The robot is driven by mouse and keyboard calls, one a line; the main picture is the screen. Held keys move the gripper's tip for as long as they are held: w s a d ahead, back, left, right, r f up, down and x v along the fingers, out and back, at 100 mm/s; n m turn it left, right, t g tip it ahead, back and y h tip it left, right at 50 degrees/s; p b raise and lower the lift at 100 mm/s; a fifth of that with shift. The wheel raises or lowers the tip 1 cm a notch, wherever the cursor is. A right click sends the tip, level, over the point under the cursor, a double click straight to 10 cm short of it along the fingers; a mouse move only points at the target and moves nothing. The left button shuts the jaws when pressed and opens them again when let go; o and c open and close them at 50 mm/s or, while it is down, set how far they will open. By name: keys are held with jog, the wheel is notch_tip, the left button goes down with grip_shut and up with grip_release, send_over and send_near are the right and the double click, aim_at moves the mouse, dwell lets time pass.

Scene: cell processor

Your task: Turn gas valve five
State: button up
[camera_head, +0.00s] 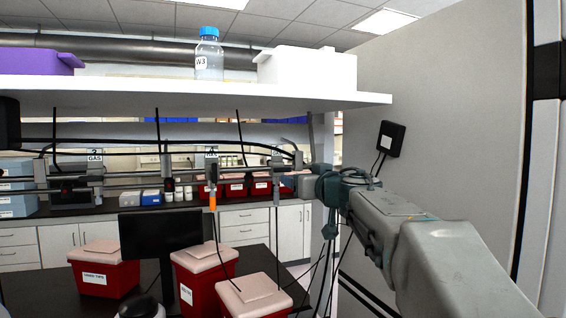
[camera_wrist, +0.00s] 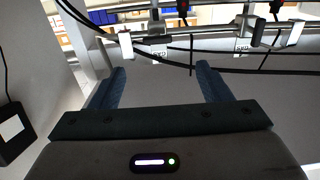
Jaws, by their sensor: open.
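Below the shelf, gas fittings sit along horizontal grey pipes. A tag reading GAS (camera_head: 278,155) hangs near the right end; I cannot read its number, nor tell for sure which fitting is valve five. Another GAS tag (camera_head: 95,157) is at the left, and a third tag (camera_head: 211,153) is between them. My gripper (camera_head: 328,193) is just right of the pipes' right end. In the wrist view, my gripper (camera_wrist: 160,78) has its fingers spread with nothing between them. The pipes and a dark valve body (camera_wrist: 256,31) lie beyond the fingertips, apart from them. A GAS tag shows upside down (camera_wrist: 242,45).
A white shelf (camera_head: 200,97) overhangs the pipes, carrying a bottle (camera_head: 208,62), a white bin (camera_head: 308,68) and a purple box (camera_head: 38,62). Black cables hang around the pipes. A monitor (camera_head: 160,243) and red bins (camera_head: 200,280) stand below. A wall panel (camera_head: 450,130) is at right.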

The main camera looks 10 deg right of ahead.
aim_at(283, 170)
jog(key=x, duration=0.4)
jog(key=p+x, duration=0.1)
jog(key=x, duration=0.4)
jog(key=p+x, duration=0.1)
jog(key=x, duration=0.3)
jog(key=shift+w+d+r, duration=0.2)
jog(key=shift+w+r, duration=0.05)
jog(key=shift+r, duration=0.05)
